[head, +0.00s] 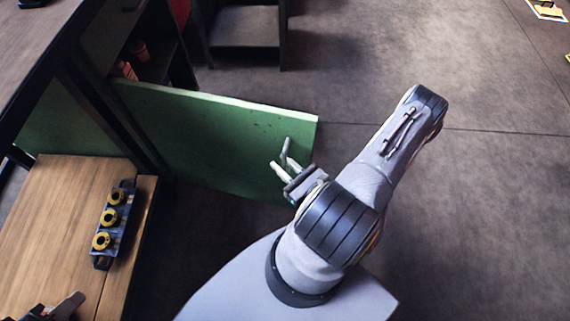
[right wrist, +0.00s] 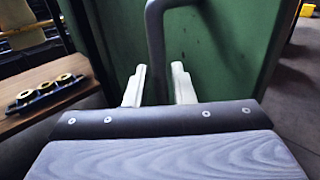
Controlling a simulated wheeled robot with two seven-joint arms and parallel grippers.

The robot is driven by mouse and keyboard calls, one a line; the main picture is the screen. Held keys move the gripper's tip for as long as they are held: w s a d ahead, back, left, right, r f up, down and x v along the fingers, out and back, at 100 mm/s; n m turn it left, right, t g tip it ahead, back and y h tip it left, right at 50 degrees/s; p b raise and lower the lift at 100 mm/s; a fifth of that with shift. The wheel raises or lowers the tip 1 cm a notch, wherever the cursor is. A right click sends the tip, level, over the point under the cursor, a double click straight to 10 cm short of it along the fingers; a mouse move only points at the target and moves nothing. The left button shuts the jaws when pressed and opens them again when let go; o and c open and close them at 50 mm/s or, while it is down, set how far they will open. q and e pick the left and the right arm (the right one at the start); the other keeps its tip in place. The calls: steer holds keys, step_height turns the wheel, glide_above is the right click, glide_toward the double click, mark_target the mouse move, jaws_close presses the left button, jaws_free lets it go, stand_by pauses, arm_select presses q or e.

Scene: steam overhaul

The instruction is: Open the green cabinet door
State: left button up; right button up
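The green cabinet door (head: 210,140) stands swung out from the dark cabinet in the head view, with the inside showing behind it. Its grey bar handle (head: 286,150) is near the door's free end. In the right wrist view the handle (right wrist: 155,40) runs down between the fingers of my right gripper (right wrist: 158,88). Those fingers are apart, with the bar between them and no clear grip on it. In the head view my right gripper (head: 282,172) is at the handle. My left gripper (head: 65,306) shows only partly at the bottom left, over the wooden top.
A wooden tabletop (head: 50,215) at left carries a dark rack with yellow-black rings (head: 108,218). The open cabinet holds red items (head: 125,70). A dark shelf unit (head: 245,35) stands behind the door. The floor to the right is mostly clear.

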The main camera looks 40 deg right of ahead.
steer(key=shift+o, duration=0.3)
steer(key=shift+s, duration=0.1)
steer(key=s+p, duration=0.1)
steer(key=s, duration=0.6)
steer(key=shift+s, duration=0.35)
